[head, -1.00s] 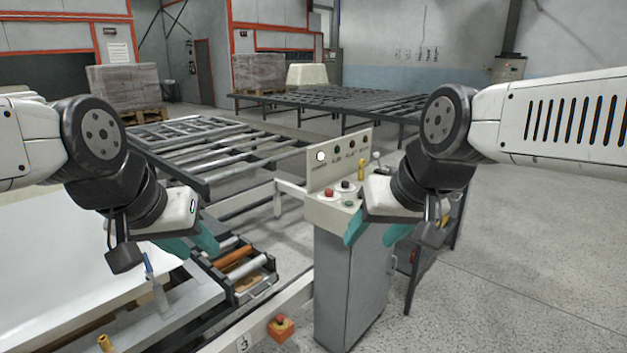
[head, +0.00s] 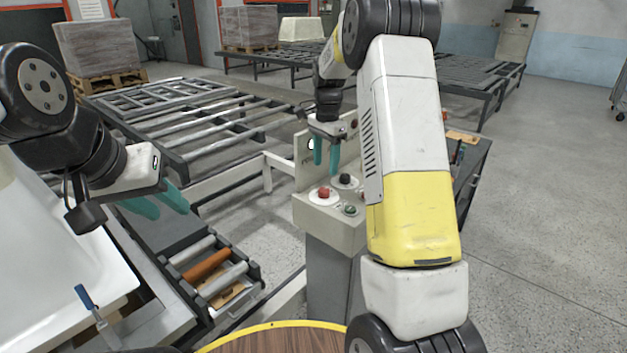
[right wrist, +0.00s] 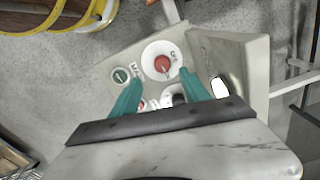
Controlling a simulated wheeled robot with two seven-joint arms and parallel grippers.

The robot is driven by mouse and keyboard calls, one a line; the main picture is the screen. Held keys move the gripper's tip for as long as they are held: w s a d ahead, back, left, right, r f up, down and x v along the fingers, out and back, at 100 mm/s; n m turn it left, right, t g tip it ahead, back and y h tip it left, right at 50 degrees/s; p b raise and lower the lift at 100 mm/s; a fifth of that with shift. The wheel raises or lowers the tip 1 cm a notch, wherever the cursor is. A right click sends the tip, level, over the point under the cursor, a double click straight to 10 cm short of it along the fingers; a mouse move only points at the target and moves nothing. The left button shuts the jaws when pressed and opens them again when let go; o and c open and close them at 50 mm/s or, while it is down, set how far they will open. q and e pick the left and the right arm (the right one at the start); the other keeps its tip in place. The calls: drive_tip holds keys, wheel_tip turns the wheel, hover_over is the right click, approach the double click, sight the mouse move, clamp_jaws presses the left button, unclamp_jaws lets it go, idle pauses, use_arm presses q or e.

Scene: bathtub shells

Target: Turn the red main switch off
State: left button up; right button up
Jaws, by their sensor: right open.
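The red main switch (head: 324,191) is a red knob on a white round plate on top of the grey control box (head: 328,226). It also shows in the right wrist view (right wrist: 162,63), unobstructed. My right gripper (head: 326,172) is open and empty, its teal fingers pointing down above the far part of the box, apart from the red knob. In the right wrist view its fingers (right wrist: 160,92) are spread, with the red knob beyond their tips. My left gripper (head: 170,205) is open and empty at the left, over the tub side.
A black knob (head: 345,179) and a green knob (head: 350,209) sit close to the red switch. An upright panel with a white lamp (head: 311,143) stands at the box's back. A roller conveyor (head: 215,275) lies left; open floor (head: 550,210) lies right.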

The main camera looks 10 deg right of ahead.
sight(324, 189)
drive_tip(key=shift+w+d+f, duration=0.1)
drive_tip(key=shift+w+f, duration=0.15)
drive_tip(key=shift+f, duration=0.25)
drive_tip(key=shift+w+f, duration=0.2)
drive_tip(key=shift+f, duration=0.25)
wheel_tip(324, 189, down, 7)
drive_tip(key=shift+s+f, duration=0.1)
drive_tip(key=shift+f, duration=0.05)
clamp_jaws()
